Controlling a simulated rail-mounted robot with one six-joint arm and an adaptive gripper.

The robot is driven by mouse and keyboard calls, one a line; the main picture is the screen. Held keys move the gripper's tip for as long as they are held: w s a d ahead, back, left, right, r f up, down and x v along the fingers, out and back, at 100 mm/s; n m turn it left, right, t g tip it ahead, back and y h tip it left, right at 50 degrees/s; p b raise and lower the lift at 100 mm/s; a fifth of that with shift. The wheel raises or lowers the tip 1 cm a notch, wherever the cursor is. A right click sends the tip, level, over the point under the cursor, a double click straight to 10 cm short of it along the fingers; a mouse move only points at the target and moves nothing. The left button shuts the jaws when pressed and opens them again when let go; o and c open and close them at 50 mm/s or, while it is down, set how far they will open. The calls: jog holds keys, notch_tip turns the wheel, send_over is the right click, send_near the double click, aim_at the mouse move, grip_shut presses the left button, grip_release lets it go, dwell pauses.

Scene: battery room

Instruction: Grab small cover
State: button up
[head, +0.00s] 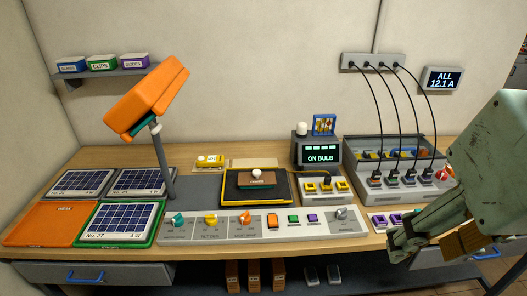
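A small brown cover-like piece with a round white knob (257,178) sits near the middle of the bench. It rests on a dark panel with a yellow edge (280,199); I take it for the small cover, though its label is too small to read. My gripper (428,246) is at the right, over the front right of the bench, well apart from that piece. Its fingers point down and to the left. A brown block-like part (462,243) shows at the fingers; I cannot tell whether it is a finger pad or something held.
A row of knobs and buttons (262,226) runs along the front. An orange lamp (147,97) on a post stands left, above solar panels (118,222). A display box (319,153) and a cabled battery case (345,165) stand behind and right of the dark panel.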

jog(key=o, duration=0.7)
jog(key=w+a+r+n+g+p, duration=0.1)
jog(key=w+a+n+p, duration=0.15)
jog(key=w, duration=0.85)
jog(key=w+a+r+n+p, duration=0.1)
jog(key=w+a+n, duration=0.3)
jog(key=w, duration=0.7)
jog(key=w+a+r+n+g+p, duration=0.1)
jog(key=w+a+n+p, duration=0.15)
jog(key=w, duration=0.95)
jog(key=shift+w+a+f+n+g+p, duration=0.55)
jog(key=shift+w+a+f+n, duration=1.15)
jog(key=shift+w+a+f, duration=1.8)
jog(key=shift+w+a+f+n+g+p, duration=0.1)
jog(key=shift+w+a+f+n+p, duration=1.2)
jog(key=shift+w+a+f, duration=2.15)
jog(key=shift+w+a+f+n+g+p, duration=0.3)
jog(key=shift+w+a+f+n, duration=1.95)
jog(key=shift+w+f, duration=2.3)
jog(key=shift+s+a+f, duration=0.1)
jog(key=shift+f, duration=0.1)
